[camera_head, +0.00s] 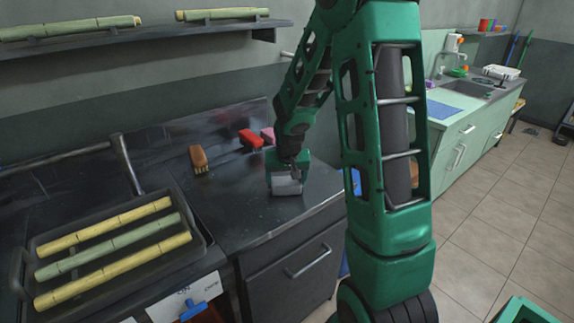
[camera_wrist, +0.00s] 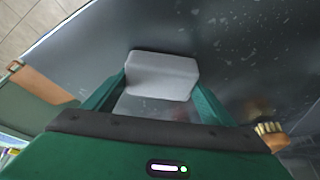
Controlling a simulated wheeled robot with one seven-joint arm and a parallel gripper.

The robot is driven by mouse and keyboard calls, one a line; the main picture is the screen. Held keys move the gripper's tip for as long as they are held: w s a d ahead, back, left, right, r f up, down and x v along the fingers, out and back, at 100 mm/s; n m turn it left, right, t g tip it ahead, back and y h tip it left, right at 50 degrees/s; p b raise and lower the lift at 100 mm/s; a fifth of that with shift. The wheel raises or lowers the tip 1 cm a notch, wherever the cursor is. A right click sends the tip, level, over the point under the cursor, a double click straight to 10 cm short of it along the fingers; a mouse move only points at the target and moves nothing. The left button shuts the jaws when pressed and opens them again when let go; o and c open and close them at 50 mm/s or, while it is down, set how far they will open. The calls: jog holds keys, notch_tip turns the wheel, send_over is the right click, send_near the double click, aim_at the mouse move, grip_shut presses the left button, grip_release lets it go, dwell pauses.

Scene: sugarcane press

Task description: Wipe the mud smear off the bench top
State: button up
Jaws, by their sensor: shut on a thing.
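My gripper (camera_head: 285,174) is low over the dark bench top (camera_head: 235,213), shut on a light grey block-like wiping pad (camera_head: 287,187). In the wrist view the pad (camera_wrist: 162,75) sits between the green fingers (camera_wrist: 150,92), at or just above the surface. I cannot tell whether it touches. The bench top (camera_wrist: 240,50) shows scattered pale specks. I cannot make out a clear mud smear; faint brownish tints show near the pad and near the brush, and they may be reflections. My gripper and the pad hide part of the bench.
A wooden brush (camera_head: 198,158) stands left of my gripper. A red item (camera_head: 250,139) and a pink item (camera_head: 268,135) lie behind it. A tray (camera_head: 205,246) of cane stalks is at the front left. A sink counter (camera_head: 470,115) stands at right. Bench between brush and gripper is clear.

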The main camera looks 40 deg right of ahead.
jog(key=r, duration=0.4)
jog(key=shift+w, duration=0.2)
jog(key=shift+r, duration=1.9)
